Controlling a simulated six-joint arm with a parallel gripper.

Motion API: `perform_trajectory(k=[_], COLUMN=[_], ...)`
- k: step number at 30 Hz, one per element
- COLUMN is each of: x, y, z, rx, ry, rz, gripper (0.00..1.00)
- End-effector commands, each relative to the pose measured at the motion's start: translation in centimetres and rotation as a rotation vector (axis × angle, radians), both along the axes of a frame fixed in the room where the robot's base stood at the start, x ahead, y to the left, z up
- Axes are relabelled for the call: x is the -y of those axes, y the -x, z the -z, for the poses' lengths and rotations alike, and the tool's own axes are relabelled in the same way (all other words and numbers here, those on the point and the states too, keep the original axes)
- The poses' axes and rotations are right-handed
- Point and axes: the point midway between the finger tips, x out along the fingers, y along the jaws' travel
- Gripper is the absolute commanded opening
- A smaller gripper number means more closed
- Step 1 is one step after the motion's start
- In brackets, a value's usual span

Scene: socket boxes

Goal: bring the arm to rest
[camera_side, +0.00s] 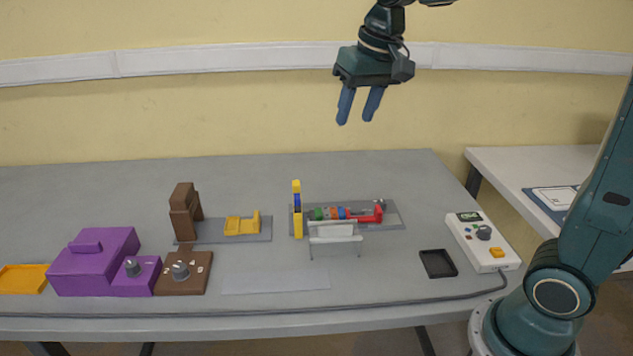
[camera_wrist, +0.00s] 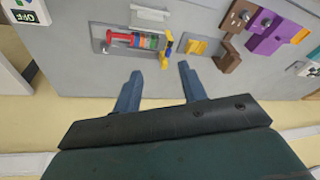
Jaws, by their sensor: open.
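My gripper (camera_side: 359,105) is open and empty, with its two blue fingers apart and pointing down. It hangs high above the table (camera_side: 110,185), in front of the yellow wall. In the wrist view my gripper (camera_wrist: 158,85) shows its fingers spread, with only bare table edge and floor between them. Nothing touches the fingers.
Below stand a fixture with coloured rings (camera_side: 331,213), a yellow-blue post (camera_side: 297,210), a yellow cradle (camera_side: 242,225), brown blocks (camera_side: 184,212), a purple box (camera_side: 95,262), a black tray (camera_side: 438,264) and a white control box (camera_side: 482,242). The air around my gripper is clear.

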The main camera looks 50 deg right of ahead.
Motion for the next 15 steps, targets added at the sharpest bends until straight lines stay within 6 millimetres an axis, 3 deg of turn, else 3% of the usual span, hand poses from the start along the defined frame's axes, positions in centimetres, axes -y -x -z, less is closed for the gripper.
perform_trajectory(k=[8,15], x=[-1.1,-1.7], y=[6.6,11.9], z=[0.1,1.6], rx=[0.066,0.119], ry=[0.029,0.058], rz=[-0.099,-0.183], gripper=[0.42,0.42])
